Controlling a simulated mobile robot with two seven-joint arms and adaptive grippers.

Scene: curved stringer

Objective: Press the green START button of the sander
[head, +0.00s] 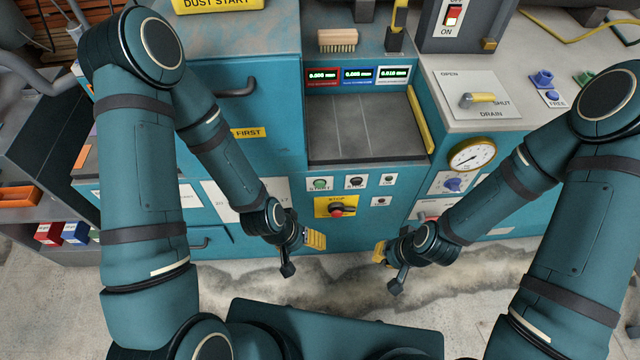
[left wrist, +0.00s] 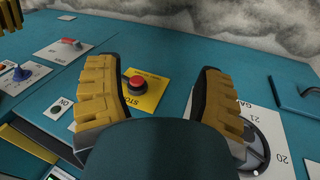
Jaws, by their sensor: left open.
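The green START button (head: 320,184) sits on a small white plate on the teal sander front, in the head view. Below it is the red STOP button (head: 336,211) on a yellow plate; it also shows in the left wrist view (left wrist: 137,84), between my fingers. My left gripper (head: 315,239) is open and empty, below and left of START in the head view and apart from it. In the left wrist view its two yellow fingers stand wide apart; START does not show there. My right gripper (head: 381,252) is low on the right; its finger gap is unclear.
A black button (head: 355,182) and another small button (head: 387,180) stand right of START. A grey bed (head: 360,130) with three displays behind lies above. A brush (head: 337,40), gauge (head: 471,155) and drain lever (head: 478,99) are farther off. Stained floor is clear in front.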

